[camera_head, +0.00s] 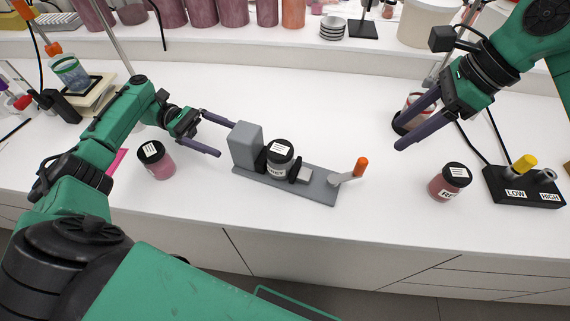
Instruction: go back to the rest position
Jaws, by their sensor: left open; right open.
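My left gripper (228,136) is open and empty, above the white bench, just left of a grey clamp fixture (318,189). My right gripper (398,136) is open, in front of a partly hidden round container, to the right of the fixture; I see nothing held between its fingers. A black-lidded jar (280,157) stands upright in the fixture between dark jaws. A pink jar with a black lid (157,160) stands left of the fixture. A red jar with a black lid (450,182) stands to the right.
A black box marked LOW and HIGH (524,186) stands at the right, with cables behind. The round container (415,108) is partly behind my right gripper.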

